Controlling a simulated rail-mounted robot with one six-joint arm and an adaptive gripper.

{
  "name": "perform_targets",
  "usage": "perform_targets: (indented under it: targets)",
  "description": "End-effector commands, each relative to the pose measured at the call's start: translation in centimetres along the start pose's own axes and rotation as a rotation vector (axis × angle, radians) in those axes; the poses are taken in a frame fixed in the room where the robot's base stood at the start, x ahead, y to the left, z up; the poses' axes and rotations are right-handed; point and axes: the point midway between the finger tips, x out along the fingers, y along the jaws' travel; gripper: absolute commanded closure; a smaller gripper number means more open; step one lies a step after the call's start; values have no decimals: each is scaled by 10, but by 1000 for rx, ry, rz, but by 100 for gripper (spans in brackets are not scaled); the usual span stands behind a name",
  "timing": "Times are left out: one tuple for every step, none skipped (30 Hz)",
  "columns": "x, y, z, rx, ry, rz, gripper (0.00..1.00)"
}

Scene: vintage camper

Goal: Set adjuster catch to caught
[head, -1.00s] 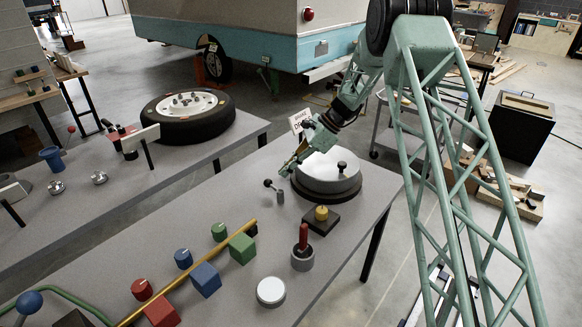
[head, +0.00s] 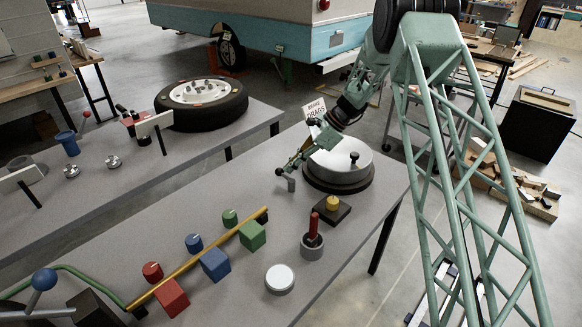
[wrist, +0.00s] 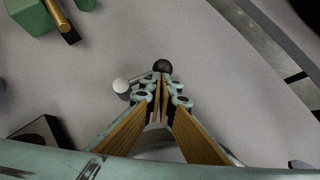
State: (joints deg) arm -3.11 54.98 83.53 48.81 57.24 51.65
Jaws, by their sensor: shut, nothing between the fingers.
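The small lever with a black ball knob (head: 279,171) stands on a short grey post (head: 291,185) at the near left of the brake drum (head: 338,167); I take it for the adjuster catch. In the wrist view the black ball (wrist: 162,66) lies just beyond my fingertips, with the pale post top (wrist: 121,86) to their left. A thin arm joins ball and post, partly hidden by my gripper. My gripper (head: 286,168) reaches down from the upper right; its fingers (wrist: 161,90) are shut and empty. Whether they touch the ball I cannot tell.
A yellow knob on a dark base (head: 332,204), a red-handled lever (head: 313,230) and a white disc (head: 280,278) stand on the near bench. Coloured blocks and a yellow rail (head: 200,258) lie left. A "BRAKE DRAGS" sign (head: 317,112) stands behind the drum. Bare bench lies left of the lever.

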Motion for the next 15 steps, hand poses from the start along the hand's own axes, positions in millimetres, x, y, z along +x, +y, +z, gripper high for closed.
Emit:
perform_targets:
  targets:
    - [1,0,2,-8,0,6,100]
    - [1,0,3,-14,0,11,100]
    - [3,0,4,-22,-1,20,100]
    - [4,0,6,-29,-1,26,100]
    - [5,0,7,-37,-1,32,100]
    - [6,0,8,-48,0,40,100]
    - [7,0,10,-55,0,46,100]
    - [8,0,11,-60,0,50,100]
    - [9,1,12,-64,0,54,100]
    - [10,2,12,-65,0,55,100]
    - [10,2,13,-65,0,55,100]
    - [11,2,13,-65,0,55,100]
    - [12,2,14,-65,0,55,100]
    - [12,2,14,-64,0,54,100]
    - [13,2,14,-64,-1,54,100]
